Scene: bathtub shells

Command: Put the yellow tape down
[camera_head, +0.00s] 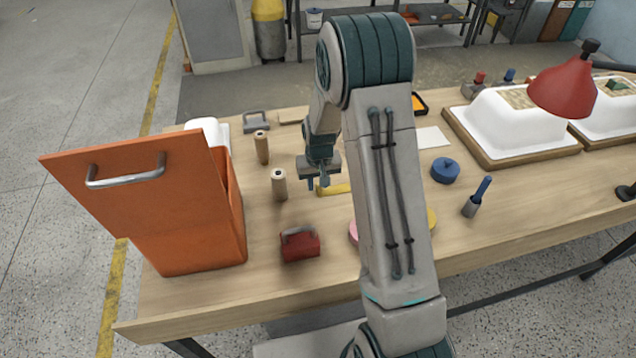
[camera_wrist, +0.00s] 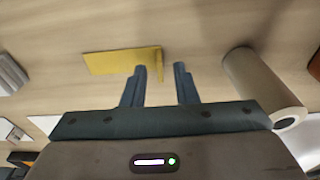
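My gripper (camera_head: 318,183) is low over the table in the head view, its two fingers apart. In the wrist view my gripper (camera_wrist: 160,76) is open, with nothing clasped between the fingers. A flat yellow piece with an upright edge (camera_wrist: 115,61) lies just beyond the fingertips, its edge in line with the gap; the head view shows this yellow piece (camera_head: 336,189) beside the fingers. A rounded yellow thing (camera_head: 432,219), possibly the yellow tape, lies on the table, mostly hidden behind my arm. I cannot tell which yellow thing is the tape.
A cardboard tube (camera_head: 279,186) stands left of my gripper, another tube (camera_head: 261,147) behind it. A red toolbox-like block (camera_head: 299,245) is in front, an orange box (camera_head: 205,235) at left. A blue round thing (camera_head: 445,170) and white tub shells (camera_head: 515,125) are at right.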

